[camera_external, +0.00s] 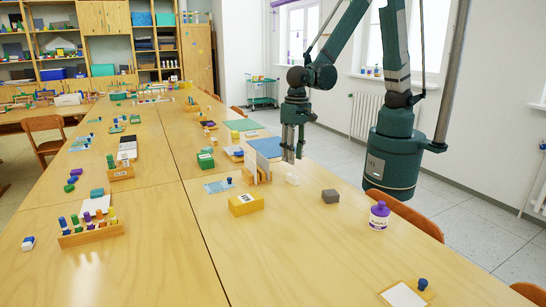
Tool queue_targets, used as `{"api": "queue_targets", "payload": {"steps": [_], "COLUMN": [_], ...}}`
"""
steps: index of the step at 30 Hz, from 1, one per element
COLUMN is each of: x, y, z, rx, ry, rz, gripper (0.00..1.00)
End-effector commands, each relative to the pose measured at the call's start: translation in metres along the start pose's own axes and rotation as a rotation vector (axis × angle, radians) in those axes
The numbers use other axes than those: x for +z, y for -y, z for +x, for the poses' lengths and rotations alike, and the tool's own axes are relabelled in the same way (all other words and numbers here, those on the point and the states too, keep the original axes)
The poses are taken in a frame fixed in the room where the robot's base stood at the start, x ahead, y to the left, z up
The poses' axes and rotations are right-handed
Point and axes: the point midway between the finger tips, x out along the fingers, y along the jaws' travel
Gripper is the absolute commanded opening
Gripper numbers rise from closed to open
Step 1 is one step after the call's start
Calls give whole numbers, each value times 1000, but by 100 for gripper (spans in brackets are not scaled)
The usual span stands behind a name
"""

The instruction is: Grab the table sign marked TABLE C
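No lettering reading TABLE C can be made out in this view. Upright pale panels (263,165) with light wooden parts stand on the right-hand table; I cannot tell whether they are the sign. A yellow block (246,204) with a small white label on top lies in front of them, its print too small to read. My gripper (289,158) points down just right of the upright panels, over the table's far right edge. It appears apart from the panels, though depth is unclear. Whether its fingers are open or shut is not clear, and nothing is visibly held.
A small white object (292,179) lies just below my gripper. A green box (206,159) and a blue sheet (219,185) lie left.

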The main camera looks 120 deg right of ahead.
Motion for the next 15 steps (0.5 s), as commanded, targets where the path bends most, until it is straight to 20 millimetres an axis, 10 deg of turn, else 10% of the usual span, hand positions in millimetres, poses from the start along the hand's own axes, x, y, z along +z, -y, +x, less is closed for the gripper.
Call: {"api": "queue_targets", "payload": {"steps": [15], "x": [1], "y": [5], "z": [19], "rx": [28], "ry": [5], "rz": [61], "gripper": [30]}}
